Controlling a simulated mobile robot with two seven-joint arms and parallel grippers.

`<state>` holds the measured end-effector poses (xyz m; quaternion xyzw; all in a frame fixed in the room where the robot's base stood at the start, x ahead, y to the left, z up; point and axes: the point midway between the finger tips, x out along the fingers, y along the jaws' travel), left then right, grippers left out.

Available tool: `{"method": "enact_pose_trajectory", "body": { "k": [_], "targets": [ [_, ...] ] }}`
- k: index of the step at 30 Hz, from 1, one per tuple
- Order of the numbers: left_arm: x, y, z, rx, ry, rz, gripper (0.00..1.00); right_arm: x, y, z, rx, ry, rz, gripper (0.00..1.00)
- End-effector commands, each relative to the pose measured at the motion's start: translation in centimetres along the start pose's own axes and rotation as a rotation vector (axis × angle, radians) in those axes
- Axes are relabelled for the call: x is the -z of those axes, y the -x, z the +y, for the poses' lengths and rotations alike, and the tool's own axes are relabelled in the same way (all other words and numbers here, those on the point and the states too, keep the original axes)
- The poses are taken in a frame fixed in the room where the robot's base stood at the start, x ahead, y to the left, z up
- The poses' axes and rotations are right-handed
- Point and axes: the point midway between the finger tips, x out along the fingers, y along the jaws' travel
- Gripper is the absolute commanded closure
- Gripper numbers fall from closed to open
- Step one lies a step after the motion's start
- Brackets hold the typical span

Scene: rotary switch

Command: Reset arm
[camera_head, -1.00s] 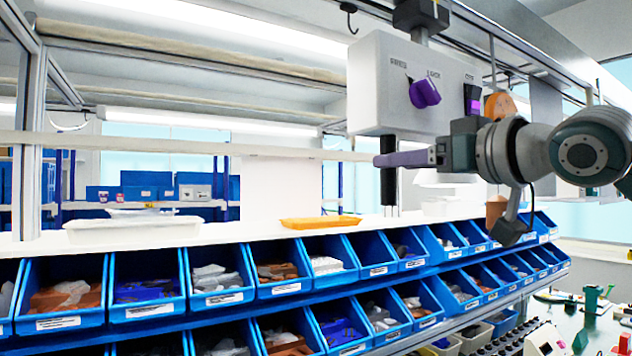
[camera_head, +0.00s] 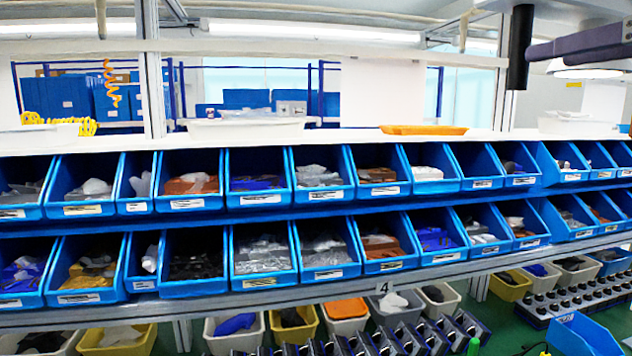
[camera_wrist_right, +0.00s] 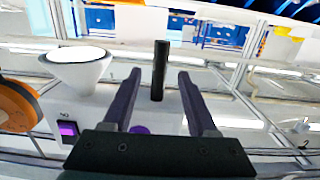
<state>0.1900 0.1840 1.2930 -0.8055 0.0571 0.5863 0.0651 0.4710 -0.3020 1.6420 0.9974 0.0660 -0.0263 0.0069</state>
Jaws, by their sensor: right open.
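My right gripper (camera_head: 535,50) shows only in part at the upper right edge of the head view, its dark purple-grey fingers pointing left near a black cylinder (camera_head: 519,60). In the right wrist view the gripper (camera_wrist_right: 160,75) is open with two parallel fingers. A black rod (camera_wrist_right: 160,72) shows in the gap between them, and I see no contact. A white panel (camera_wrist_right: 100,105) lies beyond the fingers, with a purple-lit switch (camera_wrist_right: 68,130) at left and part of a purple knob (camera_wrist_right: 140,130) low between the fingers. My left gripper is not in view.
Two rows of blue bins (camera_head: 262,200) with bagged parts run across the head view. An orange tray (camera_head: 424,130) and a white tray (camera_head: 245,128) lie on the shelf above. A white cone (camera_wrist_right: 78,65) and an orange round part (camera_wrist_right: 18,105) stand left of my gripper.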

Motion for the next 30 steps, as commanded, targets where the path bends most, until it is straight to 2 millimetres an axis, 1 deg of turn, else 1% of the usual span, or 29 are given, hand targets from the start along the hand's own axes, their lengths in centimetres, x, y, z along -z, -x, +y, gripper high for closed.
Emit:
{"method": "enact_pose_trajectory", "body": {
  "k": [1,2,3,4,5,6,7,8,9,11,12,14,15,17,18,20,21,22,23,24,30],
  "targets": [
    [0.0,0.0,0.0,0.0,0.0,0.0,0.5,-2.6,-0.1,-0.8,0.003,-0.001,-0.055,0.42],
    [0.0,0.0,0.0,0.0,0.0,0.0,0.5,-4.4,0.0,-1.3,0.003,0.003,-0.094,0.42],
    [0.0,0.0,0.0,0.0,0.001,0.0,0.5,-7.1,0.2,-2.1,0.003,0.008,-0.154,0.42],
    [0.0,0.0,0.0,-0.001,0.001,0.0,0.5,-9.3,0.6,-2.7,0.002,0.015,-0.205,0.42],
    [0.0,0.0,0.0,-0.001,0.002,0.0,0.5,-11.6,1.1,-3.5,0.001,0.02,-0.26,0.42],
    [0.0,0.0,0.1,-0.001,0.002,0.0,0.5,-14.8,2.0,-4.6,0.002,0.029,-0.337,0.42],
    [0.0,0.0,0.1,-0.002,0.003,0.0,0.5,-17.1,2.9,-5.4,0.002,0.035,-0.396,0.42],
    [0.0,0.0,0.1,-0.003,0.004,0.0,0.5,-19.2,3.9,-6.2,0.002,0.04,-0.454,0.42],
    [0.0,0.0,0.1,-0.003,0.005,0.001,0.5,-21.9,5.4,-7.3,0.004,0.047,-0.53,0.42],
    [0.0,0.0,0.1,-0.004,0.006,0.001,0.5,-25.4,7.9,-8.8,0.005,0.056,-0.641,0.42],
    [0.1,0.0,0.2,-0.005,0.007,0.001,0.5,-27.5,9.7,-9.8,0.006,0.059,-0.712,0.42],
    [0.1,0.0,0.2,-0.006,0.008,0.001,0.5,-30.0,12.4,-11.2,0.008,0.062,-0.811,0.42],
    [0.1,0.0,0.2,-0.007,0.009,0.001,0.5,-31.4,14.2,-11.9,0.008,0.061,-0.874,0.42],
    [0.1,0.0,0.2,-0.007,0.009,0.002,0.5,-33.1,16.9,-13.1,0.011,0.058,-0.965,0.42],
    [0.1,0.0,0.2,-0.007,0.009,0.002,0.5,-34.0,18.7,-13.9,0.012,0.053,-1.023,0.42],
    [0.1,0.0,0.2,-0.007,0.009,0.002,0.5,-35.1,21.4,-14.9,0.013,0.045,-1.109,0.42],
    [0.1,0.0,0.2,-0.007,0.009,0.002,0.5,-35.8,23.2,-15.6,0.014,0.038,-1.168,0.42],
    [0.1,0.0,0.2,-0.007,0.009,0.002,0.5,-36.1,24.6,-16.1,0.015,0.031,-1.211,0.42],
    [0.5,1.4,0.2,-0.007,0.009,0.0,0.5,-34.7,25.0,-16.1,0.013,0.036,-1.221,0.42],
    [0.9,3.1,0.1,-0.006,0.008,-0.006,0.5,-32.7,24.7,-15.8,0.012,0.043,-1.211,0.42],
    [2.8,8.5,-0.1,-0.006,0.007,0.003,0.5,-27.2,24.9,-15.7,0.012,0.043,-1.209,0.42]
  ]
}}
